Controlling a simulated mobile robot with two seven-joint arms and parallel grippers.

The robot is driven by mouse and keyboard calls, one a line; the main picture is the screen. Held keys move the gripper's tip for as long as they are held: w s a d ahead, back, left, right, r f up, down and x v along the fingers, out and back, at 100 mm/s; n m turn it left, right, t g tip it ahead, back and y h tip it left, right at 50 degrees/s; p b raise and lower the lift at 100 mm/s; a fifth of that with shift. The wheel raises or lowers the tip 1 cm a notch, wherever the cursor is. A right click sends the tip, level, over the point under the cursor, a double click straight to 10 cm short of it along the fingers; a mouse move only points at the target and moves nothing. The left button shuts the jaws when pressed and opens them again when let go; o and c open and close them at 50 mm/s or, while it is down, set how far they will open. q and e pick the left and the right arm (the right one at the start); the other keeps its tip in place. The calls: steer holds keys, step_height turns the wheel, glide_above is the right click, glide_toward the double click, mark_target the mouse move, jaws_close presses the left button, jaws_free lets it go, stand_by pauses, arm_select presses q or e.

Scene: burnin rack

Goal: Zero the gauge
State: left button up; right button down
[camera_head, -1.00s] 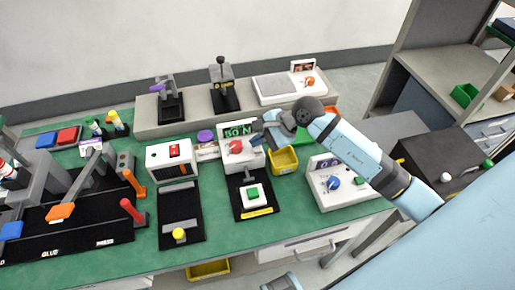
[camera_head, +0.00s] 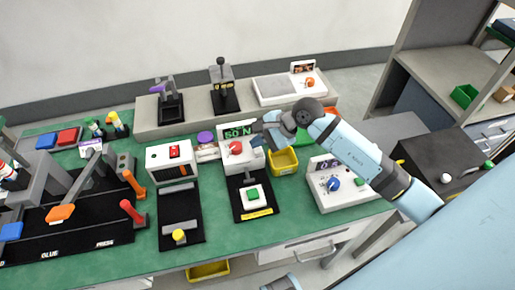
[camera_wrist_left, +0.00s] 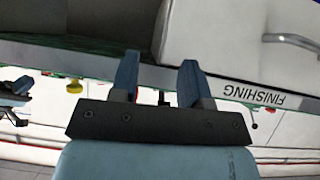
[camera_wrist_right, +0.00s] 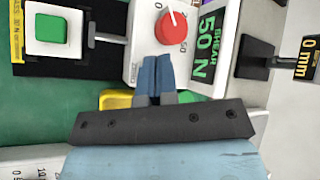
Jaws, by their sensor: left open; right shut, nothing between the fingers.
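A black gauge stand (camera_head: 224,95) stands on the grey shelf at the back. In the right wrist view a small black display (camera_wrist_right: 307,58) on a black stand reads "0 mm". Nearer is a white box with a red knob (camera_head: 236,147) and a green display (camera_head: 238,131) reading "50 N". The right wrist view shows this red knob (camera_wrist_right: 171,27) and "SHEAR 50 N" (camera_wrist_right: 205,45). My right gripper (camera_head: 256,128) is shut and empty, its fingertips close to the knob; contact cannot be told. My left gripper (camera_wrist_left: 157,72) is open and empty, facing the bench edge marked "FINISHING".
A yellow bin (camera_head: 284,162) stands just right of the white box. A pad with a green button (camera_head: 252,194) lies in front of it. A white box with a blue knob (camera_head: 333,184) is at the right. Orange and red levers (camera_head: 132,211) stand at the left.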

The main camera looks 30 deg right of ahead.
mark_target(258, 151)
stand_by(0.7)
steer(key=shift+f+b, duration=0.4)
steer(key=shift+b, duration=0.2)
steer(key=shift+f+b, duration=0.55)
stand_by(0.5)
steer(key=shift+r, duration=0.1)
steer(key=shift+r+p, duration=0.4)
steer(key=shift+r, duration=0.45)
steer(key=shift+r+p, duration=1.2)
steer(key=shift+r, duration=1.35)
